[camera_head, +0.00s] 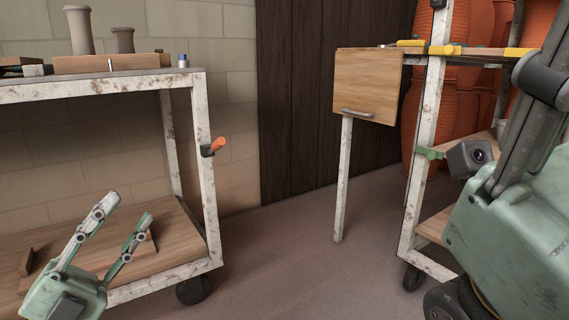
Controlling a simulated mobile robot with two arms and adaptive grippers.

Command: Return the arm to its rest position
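My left gripper (129,207) is at the lower left, its two light-tipped fingers pointing up and spread apart with nothing between them. It shows in front of the lower wooden shelf (185,240) of the left cart; whether it touches the shelf cannot be told. My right arm (515,225) fills the right edge, with large green and dark grey parts close to the camera. The fingers of my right gripper do not show. The rest position itself is not marked in view.
The left cart's metal frame (204,180) carries an orange-handled fitting (216,147). Vases (80,30) stand on its upper level. A right rack (425,130) has a hanging wooden panel (366,85) and a green fitting (430,153). Open floor (300,255) lies between them.

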